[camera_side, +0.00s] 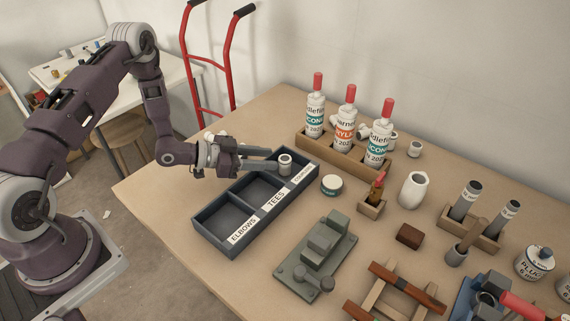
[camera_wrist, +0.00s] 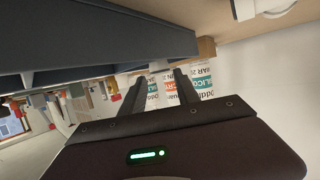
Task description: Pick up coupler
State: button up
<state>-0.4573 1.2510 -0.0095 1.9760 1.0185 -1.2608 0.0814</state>
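The coupler (camera_side: 285,167), a short pale grey ring-shaped pipe piece, stands upright in the far compartment of a dark blue-grey tray (camera_side: 222,246). The tray's front labels read elbows and tees, with a third label by the coupler too small to read surely. My gripper (camera_side: 275,160) reaches in low from the left over the tray, with its fingertips right at the coupler. In the wrist view, the two fingers (camera_wrist: 160,80) are apart, with bottles showing through the gap. A pale piece near the fingertips is partly hidden; I cannot tell whether they touch it.
A wooden rack (camera_side: 313,144) with several red-capped bottles stands behind the tray. A small round tin (camera_side: 332,185) sits close to the tray's right. A grey-green metal fixture (camera_side: 318,258) stands in front. A white vase-like pot (camera_side: 413,190) is farther right.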

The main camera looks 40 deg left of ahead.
aim_at(285, 161)
jog(key=x, duration=0.6)
jog(key=shift+f, duration=0.35)
grip_shut()
jog(key=shift+r, duration=0.1)
